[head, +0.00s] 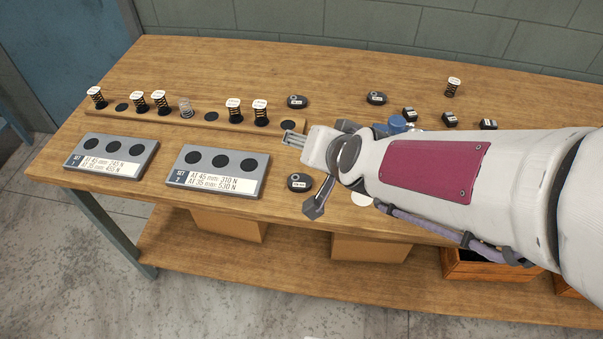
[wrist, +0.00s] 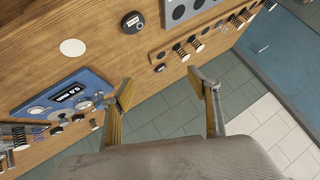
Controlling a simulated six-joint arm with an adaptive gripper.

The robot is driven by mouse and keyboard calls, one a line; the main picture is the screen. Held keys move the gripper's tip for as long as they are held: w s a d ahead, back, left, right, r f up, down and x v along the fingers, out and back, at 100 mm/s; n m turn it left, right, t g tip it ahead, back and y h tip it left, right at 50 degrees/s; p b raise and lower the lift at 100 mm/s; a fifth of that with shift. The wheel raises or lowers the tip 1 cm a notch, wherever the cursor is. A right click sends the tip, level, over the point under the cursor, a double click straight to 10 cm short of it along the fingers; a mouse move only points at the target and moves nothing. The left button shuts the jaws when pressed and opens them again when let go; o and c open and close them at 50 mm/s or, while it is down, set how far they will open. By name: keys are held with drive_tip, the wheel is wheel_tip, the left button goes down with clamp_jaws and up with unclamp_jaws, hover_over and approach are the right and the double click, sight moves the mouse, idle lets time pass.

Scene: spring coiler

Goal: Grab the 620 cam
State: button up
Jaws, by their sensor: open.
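Several dark oval cams with small labels lie on the wooden table; the label numbers are too small to read, so I cannot tell which is the 620 cam. In the head view, one cam (head: 300,182) lies near the front, right of the set 2 plate. A second cam (head: 297,101) lies behind the rail's right end, and a third cam (head: 376,98) is further right. My gripper (head: 301,174) is open and empty, its fingers spread. In the wrist view, the fingers (wrist: 161,82) are apart and a cam (wrist: 132,22) lies beyond them, above the left finger.
A wooden rail (head: 213,125) holds several labelled springs. Two grey set plates (head: 110,158) (head: 218,172) lie in front of it. Several small black labelled blocks (head: 449,119) and a spring (head: 453,87) stand at right. A blue device (wrist: 45,112) with a display and a white disc (wrist: 73,48) show in the wrist view.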

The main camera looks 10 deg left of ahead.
drive_tip(key=m+t+h, duration=0.1)
drive_tip(key=m+h, duration=0.1)
hover_over(299, 182)
drive_tip(key=s+a, duration=0.2)
drive_tip(key=s, duration=0.1)
wheel_tip(299, 182, down, 8)
drive_tip(key=f, duration=0.1)
drive_tip(key=s+f+t+h, duration=0.1)
drive_tip(key=f, duration=0.1)
drive_tip(key=f+h, duration=0.1)
drive_tip(key=shift+s+a+f+t, duration=0.15)
drive_tip(key=shift+a+f+t, duration=0.15)
drive_tip(key=shift+t, duration=0.1)
drive_tip(key=s+f+h, duration=0.1)
drive_tip(key=s+d+f+t+h, duration=0.1)
drive_tip(key=f, duration=0.1)
drive_tip(key=shift+s, duration=0.25)
drive_tip(key=shift+s+d+f+n+t+h, duration=0.15)
drive_tip(key=shift+s+d+t+h, duration=0.05)
drive_tip(key=shift+s+t+h, duration=0.15)
drive_tip(key=shift+s+d+f+n+t+h, duration=0.15)
drive_tip(key=shift+s+t+h, duration=0.1)
drive_tip(key=shift+s+t, duration=0.1)
drive_tip(key=shift+w, duration=0.15)
drive_tip(key=shift+x, duration=1.15)
drive_tip(key=shift+w, duration=0.15)
drive_tip(key=shift+a+x, duration=0.15)
drive_tip(key=shift+x, duration=1.1)
drive_tip(key=shift+a+x, duration=0.15)
drive_tip(key=shift+x, duration=1.1)
